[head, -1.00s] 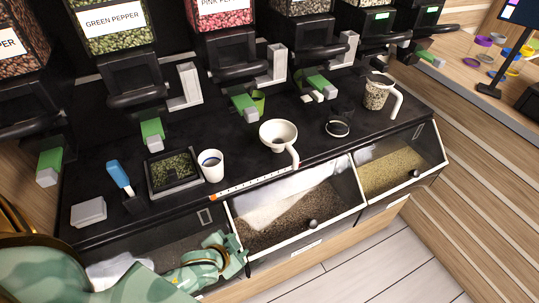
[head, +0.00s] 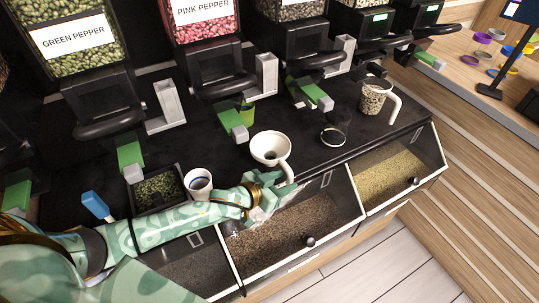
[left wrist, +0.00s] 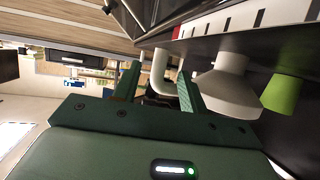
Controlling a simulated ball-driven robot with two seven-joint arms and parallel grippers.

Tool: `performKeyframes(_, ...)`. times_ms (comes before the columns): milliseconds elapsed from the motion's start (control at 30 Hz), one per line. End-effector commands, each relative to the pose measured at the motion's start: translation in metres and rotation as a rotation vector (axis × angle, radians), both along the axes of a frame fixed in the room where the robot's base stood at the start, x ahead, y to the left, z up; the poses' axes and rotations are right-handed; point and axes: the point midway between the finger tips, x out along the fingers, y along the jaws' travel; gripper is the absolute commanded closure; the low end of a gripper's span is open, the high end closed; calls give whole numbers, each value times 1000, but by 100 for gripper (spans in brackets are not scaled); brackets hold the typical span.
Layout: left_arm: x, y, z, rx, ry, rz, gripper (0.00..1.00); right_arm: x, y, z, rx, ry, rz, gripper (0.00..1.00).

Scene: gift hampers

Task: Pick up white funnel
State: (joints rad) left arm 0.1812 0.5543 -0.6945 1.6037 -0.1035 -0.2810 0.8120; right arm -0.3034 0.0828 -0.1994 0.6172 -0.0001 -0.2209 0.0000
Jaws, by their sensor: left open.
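The white funnel (head: 270,148) stands on the black counter in the head view, its bowl facing up and its white handle pointing toward the front right. My left gripper (head: 280,186) is at the counter's front edge, right by the handle. In the left wrist view the open fingers (left wrist: 152,88) have the funnel's handle (left wrist: 160,72) between or just beyond them; I cannot tell whether they touch it. The funnel's body (left wrist: 228,82) is to the right of the fingers there. My right gripper is not in view.
A white cup (head: 198,183) and a black tray of green pepper (head: 160,190) stand left of the funnel. A green cup (head: 246,114) is behind it. A jug of grains (head: 374,98) stands to the right. Clear-lidded bins (head: 290,228) lie below the front edge.

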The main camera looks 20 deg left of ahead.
Motion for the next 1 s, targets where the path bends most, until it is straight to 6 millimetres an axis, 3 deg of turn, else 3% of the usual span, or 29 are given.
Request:
performKeyframes(333, 39, -19, -20, 1, 0, 0, 58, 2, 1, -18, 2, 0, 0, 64)
performKeyframes(633, 45, -22, -20, -1, 0, 0, 58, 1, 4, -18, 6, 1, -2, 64)
performKeyframes(800, 44, -22, -20, 0, 0, 0, 100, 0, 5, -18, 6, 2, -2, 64)
performKeyframes(1000, 44, -22, -20, 0, 0, 0, 100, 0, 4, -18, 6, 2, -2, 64)
